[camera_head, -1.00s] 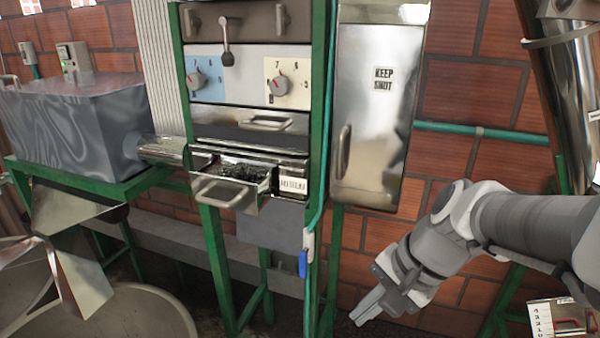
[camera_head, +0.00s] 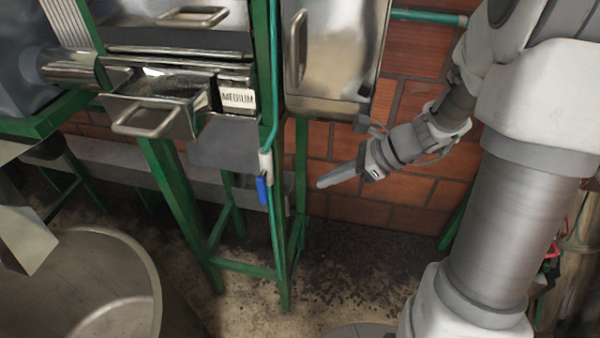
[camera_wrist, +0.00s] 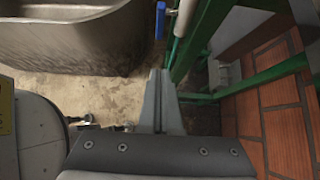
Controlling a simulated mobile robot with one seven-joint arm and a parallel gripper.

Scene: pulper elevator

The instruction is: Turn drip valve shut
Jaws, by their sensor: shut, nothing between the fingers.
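The drip valve shows as a blue lever (camera_head: 262,190) hanging down below a pale valve body (camera_head: 265,164) on a thin green pipe, in front of a green frame post. The blue lever also shows at the top of the wrist view (camera_wrist: 160,20), beside the pale body (camera_wrist: 184,18). My gripper (camera_head: 322,184) is shut and empty. It is to the right of the lever in the head view, apart from it, with the fingers pointing left towards it. In the wrist view the shut fingers (camera_wrist: 158,75) point up at the lever with a gap between.
The green frame legs (camera_head: 178,205) stand around the valve. An open metal drawer (camera_head: 160,112) with a handle juts out above left, near a "MEDIUM" label (camera_head: 238,98). A large round metal tub (camera_head: 85,290) stands at lower left. A brick wall (camera_head: 345,207) is behind my gripper.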

